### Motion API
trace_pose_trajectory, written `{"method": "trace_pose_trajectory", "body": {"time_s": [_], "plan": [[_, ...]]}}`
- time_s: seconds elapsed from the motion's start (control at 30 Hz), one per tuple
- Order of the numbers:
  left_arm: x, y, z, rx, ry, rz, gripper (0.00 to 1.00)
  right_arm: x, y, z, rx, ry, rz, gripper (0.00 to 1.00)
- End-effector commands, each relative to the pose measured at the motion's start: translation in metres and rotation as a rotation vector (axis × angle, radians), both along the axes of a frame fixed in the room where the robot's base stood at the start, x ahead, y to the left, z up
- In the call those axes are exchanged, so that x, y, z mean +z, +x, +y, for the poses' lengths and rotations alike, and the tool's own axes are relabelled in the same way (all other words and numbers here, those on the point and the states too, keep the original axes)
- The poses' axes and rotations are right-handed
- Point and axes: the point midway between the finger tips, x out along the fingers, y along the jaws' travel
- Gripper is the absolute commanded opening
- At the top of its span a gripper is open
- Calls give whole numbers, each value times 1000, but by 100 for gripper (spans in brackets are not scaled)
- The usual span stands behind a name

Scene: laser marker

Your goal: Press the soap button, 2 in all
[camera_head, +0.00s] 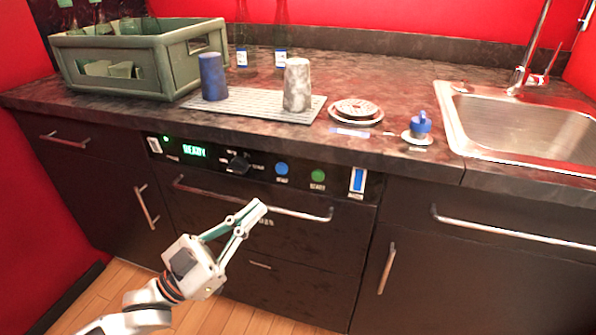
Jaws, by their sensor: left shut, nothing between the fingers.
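The dishwasher-like front under the counter has a dark control panel (205,170). On it are a round blue button (281,169) and a round green button (318,176), each with a small label too blurred to read surely. A tall blue-and-white strip (357,181) sits at the panel's right end. A green display (194,151) seems to read READY. I cannot tell for certain which control is the soap button. My left gripper (259,207) is shut and empty, in front of the drawer face, below the blue button and apart from it in the picture. My right gripper is not in view.
A long handle bar (300,214) crosses the front close to my gripper. On the counter are a green crate (165,65), a blue cup (213,77), a grey cup (297,85) on a ribbed mat (250,104), stacked plates (356,109), a blue-topped item (420,126) and a sink (530,120).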

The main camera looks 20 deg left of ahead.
Motion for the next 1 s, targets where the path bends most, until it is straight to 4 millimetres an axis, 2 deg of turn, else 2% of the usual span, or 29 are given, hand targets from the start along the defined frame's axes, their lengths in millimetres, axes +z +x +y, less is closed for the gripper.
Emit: {"method": "trace_pose_trajectory", "body": {"time_s": [0.57,0.77,1.0], "plan": [[4,4,1,-14,-10,-22,0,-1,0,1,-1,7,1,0],[2,22,1,-14,-9,-21,0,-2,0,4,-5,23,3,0],[0,54,0,-14,-10,-18,0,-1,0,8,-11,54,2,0]]}}
